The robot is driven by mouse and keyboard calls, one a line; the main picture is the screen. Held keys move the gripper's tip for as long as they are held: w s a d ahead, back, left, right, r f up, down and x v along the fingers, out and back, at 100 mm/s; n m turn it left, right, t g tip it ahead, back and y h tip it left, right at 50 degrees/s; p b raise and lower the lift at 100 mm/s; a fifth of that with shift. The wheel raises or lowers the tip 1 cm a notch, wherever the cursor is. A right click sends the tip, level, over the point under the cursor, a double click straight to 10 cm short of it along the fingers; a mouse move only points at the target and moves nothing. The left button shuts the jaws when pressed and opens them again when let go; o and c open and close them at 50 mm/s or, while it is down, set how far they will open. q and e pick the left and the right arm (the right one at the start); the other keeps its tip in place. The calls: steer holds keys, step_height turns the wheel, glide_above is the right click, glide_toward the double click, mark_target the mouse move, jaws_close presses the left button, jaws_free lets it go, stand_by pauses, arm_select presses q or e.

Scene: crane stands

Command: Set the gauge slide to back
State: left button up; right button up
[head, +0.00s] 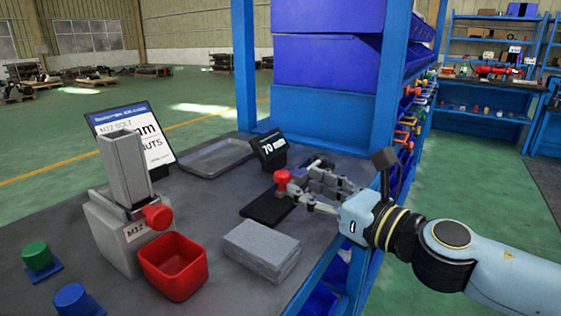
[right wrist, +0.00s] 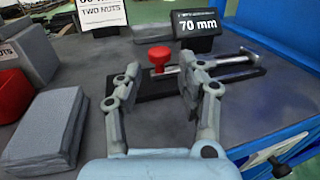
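The gauge has a black base (head: 262,210) with a metal rail, and a red knob (head: 282,177) stands on its slide. A small black display (head: 268,148) behind it reads "70 mm". In the right wrist view the knob (right wrist: 159,56) stands toward the left part of the rail (right wrist: 230,62), and the display (right wrist: 196,28) is behind it. My right gripper (head: 300,186) is open and low over the gauge. In the right wrist view its fingers (right wrist: 158,78) are spread, with the knob between and just beyond the tips; contact is not visible. My left gripper is not in view.
A grey block stack (head: 262,247), a red bin (head: 174,266) and a grey nut dispenser (head: 125,210) stand left of the gauge. A metal tray (head: 205,157) and a sign (head: 131,131) are behind. A blue rack post (head: 392,90) rises at the table's right edge.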

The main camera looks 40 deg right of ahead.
mark_target(288, 175)
steer(key=w, duration=0.2)
steer(key=w+p, duration=0.1)
steer(key=w, duration=0.1)
steer(key=w+a+p, duration=0.1)
steer(key=w, duration=0.1)
steer(key=shift+r, duration=0.15)
steer(key=shift+w, duration=0.45)
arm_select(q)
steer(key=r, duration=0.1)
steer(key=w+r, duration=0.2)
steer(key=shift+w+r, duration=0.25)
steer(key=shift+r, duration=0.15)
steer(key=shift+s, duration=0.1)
arm_select(e)
steer(key=shift+c, duration=0.3)
jaws_close()
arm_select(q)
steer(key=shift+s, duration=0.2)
